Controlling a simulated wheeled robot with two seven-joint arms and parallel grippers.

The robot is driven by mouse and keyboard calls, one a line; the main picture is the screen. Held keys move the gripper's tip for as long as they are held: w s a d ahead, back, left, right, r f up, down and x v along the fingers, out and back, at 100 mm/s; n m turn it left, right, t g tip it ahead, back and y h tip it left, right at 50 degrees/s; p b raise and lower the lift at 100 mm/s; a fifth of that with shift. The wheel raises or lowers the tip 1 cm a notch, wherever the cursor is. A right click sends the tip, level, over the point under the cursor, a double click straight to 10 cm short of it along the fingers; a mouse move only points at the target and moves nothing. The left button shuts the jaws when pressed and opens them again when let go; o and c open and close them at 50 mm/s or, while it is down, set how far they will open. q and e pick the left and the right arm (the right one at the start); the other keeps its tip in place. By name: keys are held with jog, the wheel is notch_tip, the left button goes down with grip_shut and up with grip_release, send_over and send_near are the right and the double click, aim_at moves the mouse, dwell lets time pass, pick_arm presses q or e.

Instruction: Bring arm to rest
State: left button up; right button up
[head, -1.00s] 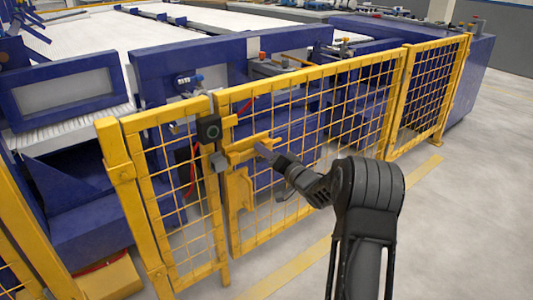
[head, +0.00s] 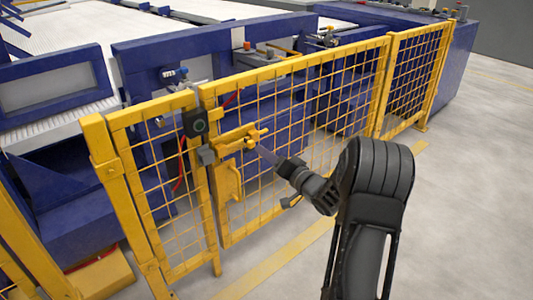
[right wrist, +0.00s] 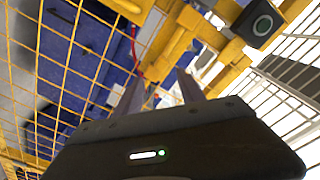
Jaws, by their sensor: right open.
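My right arm comes in from the lower right in the head view. Its right gripper (head: 266,155) is in front of the yellow mesh gate, just right of and slightly below the yellow latch (head: 232,141). In the right wrist view the two fingers of the right gripper (right wrist: 160,90) are spread apart with nothing between them. The yellow latch (right wrist: 178,35) lies beyond the fingertips there. The exact gap to the latch is hard to tell. My left gripper is not in view.
The yellow mesh fence (head: 300,125) stands between me and a large blue machine (head: 190,55). A black box with a round green-ringed button (head: 196,123) is on the gate post. Open grey floor (head: 455,200) lies to the right.

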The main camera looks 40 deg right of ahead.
dwell(0.4)
